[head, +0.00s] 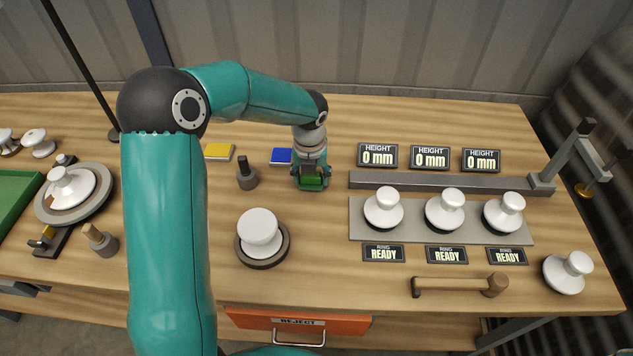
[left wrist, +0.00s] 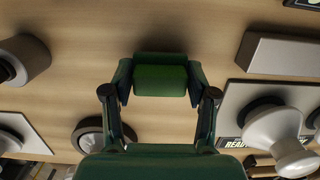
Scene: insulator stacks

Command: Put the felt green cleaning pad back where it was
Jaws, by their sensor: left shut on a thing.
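The green cleaning pad (head: 312,181) is a small green block between the fingers of my left gripper (head: 311,183). In the left wrist view the pad (left wrist: 160,80) sits squarely between the two fingertips, which are shut on its sides. The gripper points down at the table, right of the blue pad (head: 281,156) and left of the long grey bar. I cannot tell whether the pad touches the table. A yellow pad (head: 219,151) lies further left. My right gripper is not in view.
A dark grey peg holder (head: 247,173) and a white insulator on a round base (head: 262,234) stand left of the gripper. The grey bar (head: 440,182) and a plate (head: 362,230) with three white insulators are to the right. Bare wood lies around the gripper.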

